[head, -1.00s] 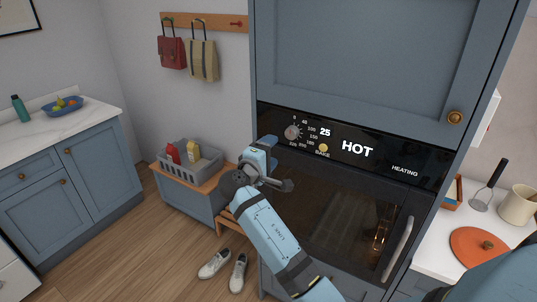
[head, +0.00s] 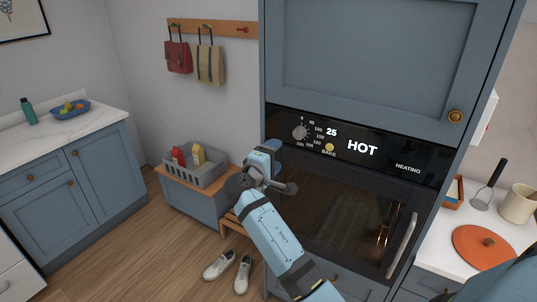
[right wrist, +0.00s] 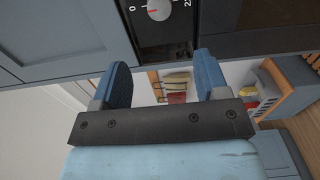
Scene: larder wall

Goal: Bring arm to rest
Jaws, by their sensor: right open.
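My right arm rises from the bottom middle of the head view and bends back in front of the oven. My right gripper (head: 273,144) is at the oven's left edge, just below the control panel; its fingers are mostly hidden behind the wrist. In the right wrist view the two blue fingers of the gripper (right wrist: 163,80) stand wide apart with nothing between them. My left gripper is not in view.
The oven (head: 340,205) is closed, its panel (head: 355,145) reading HOT and HEATING. A grey crate (head: 205,175) with bottles sits on a low cabinet at left. Shoes (head: 219,265) lie on the floor. At right a counter holds an orange lid (head: 475,250) and a cream pot (head: 517,204).

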